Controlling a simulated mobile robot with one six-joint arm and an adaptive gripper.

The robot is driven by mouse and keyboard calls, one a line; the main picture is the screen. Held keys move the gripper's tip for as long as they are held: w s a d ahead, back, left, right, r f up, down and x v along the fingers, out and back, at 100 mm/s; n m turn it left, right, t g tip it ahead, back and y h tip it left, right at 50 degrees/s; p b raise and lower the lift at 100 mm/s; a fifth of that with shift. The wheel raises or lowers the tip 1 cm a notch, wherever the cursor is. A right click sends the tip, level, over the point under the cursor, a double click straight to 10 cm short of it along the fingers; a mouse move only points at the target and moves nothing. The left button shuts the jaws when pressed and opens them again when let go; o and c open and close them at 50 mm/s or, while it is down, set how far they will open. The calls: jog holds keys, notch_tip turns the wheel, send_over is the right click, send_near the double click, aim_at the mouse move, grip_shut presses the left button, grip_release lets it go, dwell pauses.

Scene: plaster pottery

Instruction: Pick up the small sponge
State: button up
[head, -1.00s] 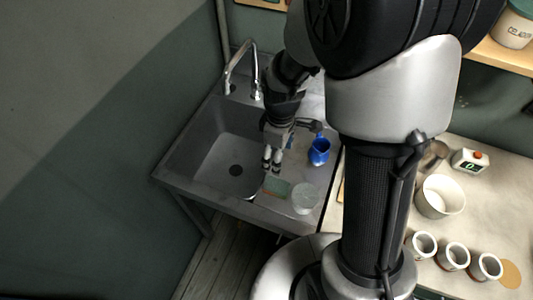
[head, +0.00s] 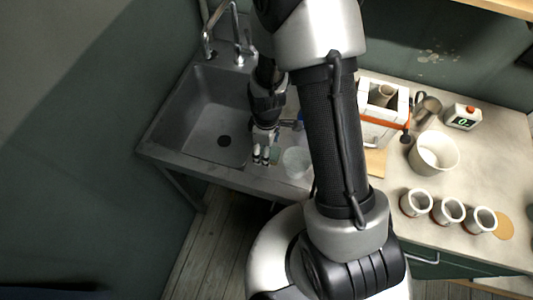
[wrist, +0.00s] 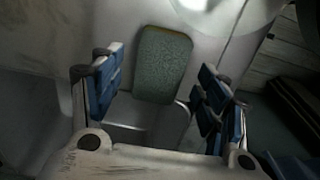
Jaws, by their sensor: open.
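The small sponge (wrist: 163,62) is a green, rounded rectangle lying flat on the grey sink counter, seen in the wrist view. In the head view the sponge (head: 275,156) shows only in part beside my gripper (head: 261,158), which hides the rest. In the wrist view my gripper (wrist: 160,92) is open, with one blue-padded finger to the left of the sponge and one to the right. The sponge appears between and beyond the fingers, and nothing is held. I cannot tell the exact height of the fingertips above it.
A whitish round container (head: 297,162) stands on the counter just right of the sponge. The sink basin (head: 205,120) lies to the left, with a faucet (head: 209,40) behind. A worktop at right holds a white pot (head: 433,155) and several small pots (head: 448,211).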

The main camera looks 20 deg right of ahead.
notch_tip(320, 180, down, 2)
jog(key=shift+f, duration=0.1)
jog(key=c, duration=0.8)
notch_tip(320, 180, up, 20)
jog(key=p, duration=0.4)
dwell(0.4)
